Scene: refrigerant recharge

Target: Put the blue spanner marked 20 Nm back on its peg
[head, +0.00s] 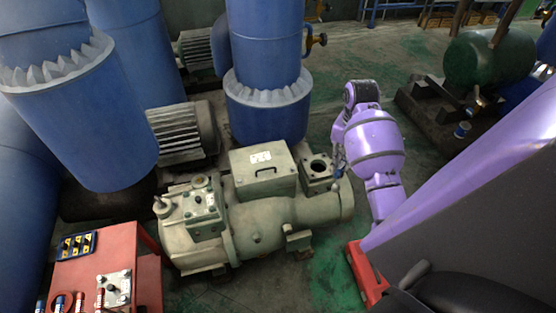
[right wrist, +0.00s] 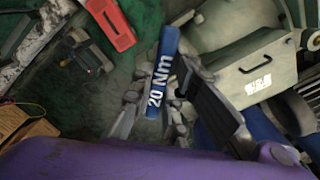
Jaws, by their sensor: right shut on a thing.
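The blue spanner marked 20 Nm (right wrist: 161,75) is between the fingers of my right gripper (right wrist: 168,100) in the right wrist view, its white lettering readable. My right gripper is shut on it. In the head view, my right gripper (head: 340,162) is small and partly hidden by its purple wrist, beside the right end of the grey-green compressor (head: 275,212). The spanner's ends are hard to make out there. I cannot pick out its peg for certain. My left gripper is not in view.
A red cart (head: 105,265) at lower left carries a tray of yellow-and-blue items (head: 76,246) and several upright coloured handles (head: 80,301). Large blue pipes (head: 265,70) stand behind the compressor. A red object (head: 368,277) lies on the green-stained floor at right.

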